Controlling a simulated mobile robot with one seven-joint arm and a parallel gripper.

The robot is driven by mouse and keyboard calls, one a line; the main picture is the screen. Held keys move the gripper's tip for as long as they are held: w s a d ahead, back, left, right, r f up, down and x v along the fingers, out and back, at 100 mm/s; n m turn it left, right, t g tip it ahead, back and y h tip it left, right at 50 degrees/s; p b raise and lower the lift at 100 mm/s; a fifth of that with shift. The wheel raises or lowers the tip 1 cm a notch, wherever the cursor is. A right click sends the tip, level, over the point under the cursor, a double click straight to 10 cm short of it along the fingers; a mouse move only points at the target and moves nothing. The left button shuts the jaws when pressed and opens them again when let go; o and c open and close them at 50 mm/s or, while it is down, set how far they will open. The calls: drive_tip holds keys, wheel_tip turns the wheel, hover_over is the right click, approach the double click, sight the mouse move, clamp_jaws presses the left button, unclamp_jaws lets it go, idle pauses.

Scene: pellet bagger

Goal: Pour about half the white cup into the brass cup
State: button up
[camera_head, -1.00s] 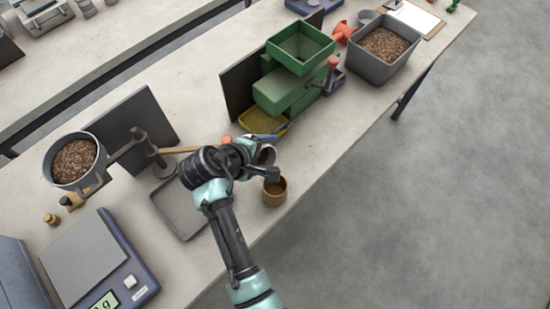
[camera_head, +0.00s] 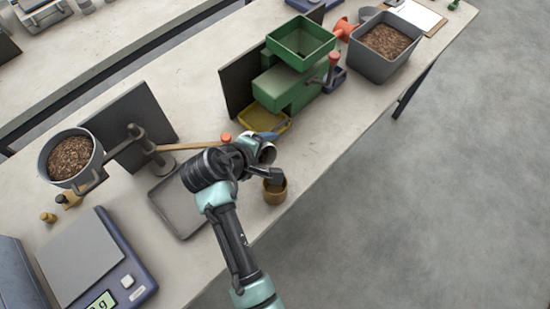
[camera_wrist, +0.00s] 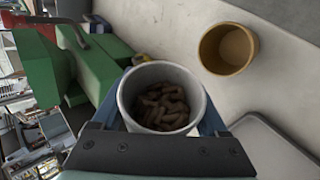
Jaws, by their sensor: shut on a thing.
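The white cup (camera_wrist: 194,87) is between the fingers of my gripper (camera_wrist: 160,125) in the wrist view, with brown pellets (camera_wrist: 162,105) inside. My gripper is shut on it and holds it above the bench. In the head view, the white cup (camera_head: 269,153) shows only partly beside my wrist and looks tilted. The brass cup (camera_head: 275,193) stands upright on the bench near its front edge, just below my gripper in the picture and apart from the white cup. In the wrist view the brass cup (camera_wrist: 228,48) looks empty.
A grey tray (camera_head: 166,212) lies left of my arm, with a scale (camera_head: 118,262) further left. A pellet hopper (camera_head: 50,157) stands at far left. A green machine (camera_head: 284,88) with a yellow tray (camera_head: 284,127) stands behind. A grey bin (camera_head: 372,72) of pellets is at back right.

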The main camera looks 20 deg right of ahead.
drive_tip(key=shift+f+b, duration=0.1)
drive_tip(key=shift+b, duration=0.25)
drive_tip(key=shift+s+d+r+m+t+y, duration=0.1)
drive_tip(key=shift+s+r+m+t+y, duration=0.25)
drive_tip(key=shift+t, duration=0.45)
idle(1.6)
drive_tip(key=shift+f+m+t+y+b, duration=0.25)
drive_tip(key=shift+f+m+t+b, duration=0.65)
drive_tip(key=shift+t+b, duration=0.6)
idle(2.9)
drive_tip(key=shift+s+b, duration=0.1)
drive_tip(key=shift+b, duration=0.35)
idle(0.4)
